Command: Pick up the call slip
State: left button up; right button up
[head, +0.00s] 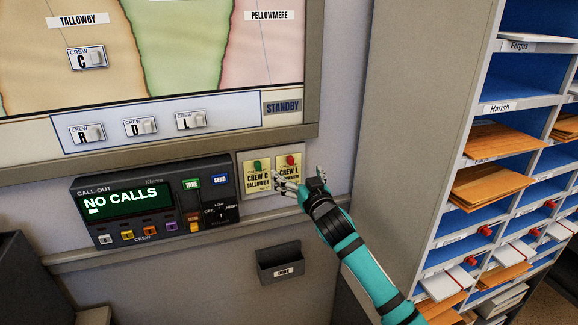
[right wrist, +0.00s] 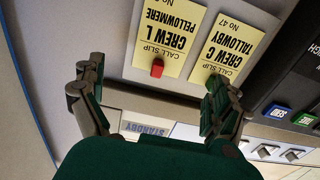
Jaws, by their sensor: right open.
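Two yellow call slips hang side by side on a pale board on the wall. The Crew C Tallowby slip (head: 257,183) has a green peg (head: 257,166) at its top. The Crew L slip (head: 289,170) has a red peg (head: 290,160); its lower part is partly hidden by my right gripper (head: 298,179). In the right wrist view, the slips appear upside down: Crew L Pellowmere (right wrist: 172,38) and Crew C (right wrist: 230,45). My right gripper is open and empty, with its fingers apart either side of the red peg (right wrist: 157,68). My left gripper is not in view.
A call-out console (head: 150,205) reading "NO CALLS" stands left of the slips on a ledge. A small dark tray (head: 280,265) is on the wall below. A pigeonhole shelf (head: 470,110) with envelopes stands at right. A map board (head: 160,50) hangs above.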

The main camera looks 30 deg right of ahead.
aim_at(292, 165)
jog(key=p+x, duration=0.1)
jog(key=x, duration=0.1)
jog(key=p+x, duration=0.1)
jog(key=x, duration=0.1)
jog(key=shift+w+d+r, duration=0.1)
jog(key=shift+w+r, duration=0.1)
jog(key=shift+w, duration=0.1)
jog(key=shift+w+f, duration=0.15)
jog(key=shift+w, duration=0.25)
jog(key=shift+c, duration=0.9)
jog(key=c, duration=0.9)
